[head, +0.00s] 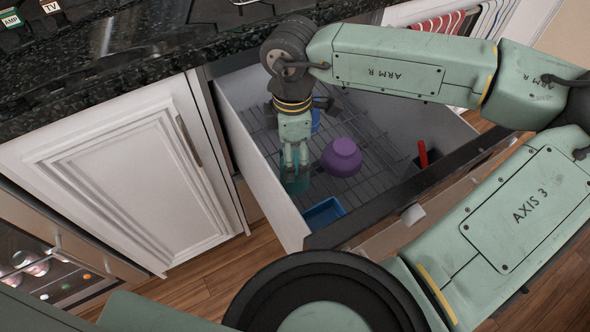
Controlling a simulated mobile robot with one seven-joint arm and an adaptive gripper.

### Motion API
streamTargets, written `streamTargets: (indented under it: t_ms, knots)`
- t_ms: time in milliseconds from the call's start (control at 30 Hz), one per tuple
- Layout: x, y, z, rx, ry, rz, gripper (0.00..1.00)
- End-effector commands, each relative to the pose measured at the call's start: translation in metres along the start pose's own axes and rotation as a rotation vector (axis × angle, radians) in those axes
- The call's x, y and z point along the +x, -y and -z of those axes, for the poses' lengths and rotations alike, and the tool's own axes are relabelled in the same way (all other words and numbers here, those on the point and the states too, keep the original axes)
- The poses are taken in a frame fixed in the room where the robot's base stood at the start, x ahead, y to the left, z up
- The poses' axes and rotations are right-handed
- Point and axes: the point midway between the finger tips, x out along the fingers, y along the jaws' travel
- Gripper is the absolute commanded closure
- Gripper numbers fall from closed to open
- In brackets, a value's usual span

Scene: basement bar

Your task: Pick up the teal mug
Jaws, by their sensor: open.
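The teal mug (296,185) is inside the open pull-out drawer (262,165), near its left wall. It looks glassy and partly see-through. My gripper (296,164) points down at the mug from above, its fingers overlapping the mug's upper part in the head view. The fingers are apart. I cannot tell whether they touch the mug or reach around or into it. The mug's rim and handle are partly hidden by the fingers.
A purple rounded vessel (342,157) stands close to the right of the mug on the wire rack (372,140). A blue tray (323,213) lies at the front, and a red object (422,154) is at the right. The dark countertop (130,50) borders the drawer behind.

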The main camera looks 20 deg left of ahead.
Motion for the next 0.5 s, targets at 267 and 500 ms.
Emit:
streamTargets:
  t_ms: [267, 500]
  knots:
    - [0.032, 0.001, 0.001, -0.003, -0.002, 0.002, 0.22]
    - [0.059, -0.003, 0.003, -0.004, -0.005, 0.005, 0.22]
